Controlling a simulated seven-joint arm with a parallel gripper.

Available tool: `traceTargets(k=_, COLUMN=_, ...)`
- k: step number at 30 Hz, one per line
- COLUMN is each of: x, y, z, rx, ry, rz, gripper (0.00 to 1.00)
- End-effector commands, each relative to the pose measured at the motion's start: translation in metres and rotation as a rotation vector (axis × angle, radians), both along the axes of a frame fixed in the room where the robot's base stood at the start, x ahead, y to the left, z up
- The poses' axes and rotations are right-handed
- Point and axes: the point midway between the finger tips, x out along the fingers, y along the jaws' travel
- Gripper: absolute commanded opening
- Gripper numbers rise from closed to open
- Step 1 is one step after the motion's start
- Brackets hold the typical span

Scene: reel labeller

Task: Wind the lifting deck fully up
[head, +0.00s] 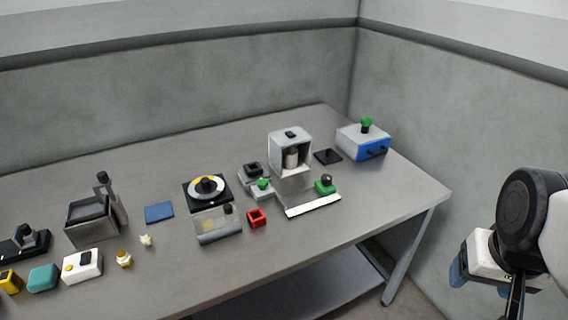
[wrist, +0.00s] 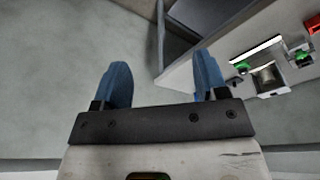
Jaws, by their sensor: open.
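My gripper (wrist: 162,82) is open and empty, its two blue fingers spread wide over bare floor and wall in the wrist view. In the head view my gripper (head: 457,272) hangs at the far right, well clear of the table. The lifting deck cannot be told with certainty. A black square platform (head: 190,205) carries a yellow and white reel (head: 207,186) with a black centre, behind a pale front housing (head: 217,224). A grey box with a dark top (head: 92,222) and an upright post (head: 104,188) stands farther left. No winding handle can be made out surely.
A white open-fronted housing (head: 291,139), a blue and white box with a green knob (head: 365,142), a red block (head: 257,218) and a white strip (head: 313,206) are on the table (head: 330,235). Small parts line the left front. The right front of the table is free.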

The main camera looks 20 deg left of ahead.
Motion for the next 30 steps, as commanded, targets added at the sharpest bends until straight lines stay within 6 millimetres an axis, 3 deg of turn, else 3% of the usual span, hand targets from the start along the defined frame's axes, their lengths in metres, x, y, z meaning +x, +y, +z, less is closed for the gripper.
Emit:
traceTargets(k=5, x=0.019, y=0.008, z=0.005, rx=-0.013, ry=0.011, rz=0.082, gripper=0.66)
traceTargets(k=14, x=0.081, y=0.039, z=0.019, rx=-0.055, ry=0.036, rz=0.351, gripper=0.66)
traceTargets(k=30, x=0.199, y=0.131, z=0.020, rx=-0.130, ry=0.079, rz=0.901, gripper=0.66)
